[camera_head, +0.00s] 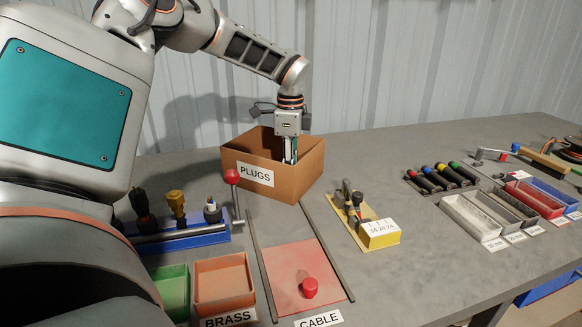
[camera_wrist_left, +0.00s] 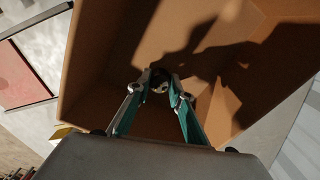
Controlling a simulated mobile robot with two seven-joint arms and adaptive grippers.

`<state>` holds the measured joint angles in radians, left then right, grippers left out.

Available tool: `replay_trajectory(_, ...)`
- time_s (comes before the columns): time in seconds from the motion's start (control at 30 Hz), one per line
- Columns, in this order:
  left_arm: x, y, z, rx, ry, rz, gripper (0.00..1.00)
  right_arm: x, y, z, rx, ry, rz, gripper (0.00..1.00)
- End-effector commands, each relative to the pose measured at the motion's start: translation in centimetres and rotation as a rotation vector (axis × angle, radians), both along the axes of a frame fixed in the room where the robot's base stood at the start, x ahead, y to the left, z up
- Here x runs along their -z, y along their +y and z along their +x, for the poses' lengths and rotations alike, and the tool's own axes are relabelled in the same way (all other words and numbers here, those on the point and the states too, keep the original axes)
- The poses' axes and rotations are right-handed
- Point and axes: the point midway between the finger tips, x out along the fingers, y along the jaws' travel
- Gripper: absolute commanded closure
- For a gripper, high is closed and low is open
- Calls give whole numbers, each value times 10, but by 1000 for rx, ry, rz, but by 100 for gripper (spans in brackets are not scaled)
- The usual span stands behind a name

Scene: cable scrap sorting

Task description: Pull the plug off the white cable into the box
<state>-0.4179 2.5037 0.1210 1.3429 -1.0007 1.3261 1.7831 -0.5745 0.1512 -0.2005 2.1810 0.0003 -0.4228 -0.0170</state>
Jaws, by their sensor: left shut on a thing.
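My left gripper (camera_head: 290,158) reaches down into the brown cardboard box (camera_head: 272,180) labelled PLUGS. In the left wrist view its two teal-sided fingers (camera_wrist_left: 160,84) are closed together over the box interior (camera_wrist_left: 105,50). A small dark, rounded thing (camera_wrist_left: 160,87) is pinched between the fingertips; it looks like the plug, but shadow hides its details. I cannot make out the white cable in either view. The red mat (camera_head: 285,260) by the CABLE label has only a red knob-like thing (camera_head: 309,287) on it. My right gripper is not in view.
Left of the mat are a blue tool rack (camera_head: 180,237), a red-knobbed lever (camera_head: 232,176), a green bin (camera_head: 171,290) and an orange BRASS bin (camera_head: 223,283). A yellow block (camera_head: 379,234) stands right of the mat. Several trays lie farther right, with bare table between.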

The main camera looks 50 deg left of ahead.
Motion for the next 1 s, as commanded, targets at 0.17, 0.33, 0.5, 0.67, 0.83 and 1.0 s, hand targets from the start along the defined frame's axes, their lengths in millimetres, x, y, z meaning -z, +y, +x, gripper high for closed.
replay_trajectory(0.17,0,0,0,0,0,0,100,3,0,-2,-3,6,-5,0)
replay_trajectory(0.33,0,0,0,-1,0,0,64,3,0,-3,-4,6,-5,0)
replay_trajectory(0.5,0,0,0,-1,0,0,60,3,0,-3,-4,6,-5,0)
replay_trajectory(0.67,0,0,0,-1,0,0,60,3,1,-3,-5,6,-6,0)
replay_trajectory(0.83,0,0,0,-1,0,0,60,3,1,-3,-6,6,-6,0)
replay_trajectory(1.0,-1,0,0,-1,0,0,60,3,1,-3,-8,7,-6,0)
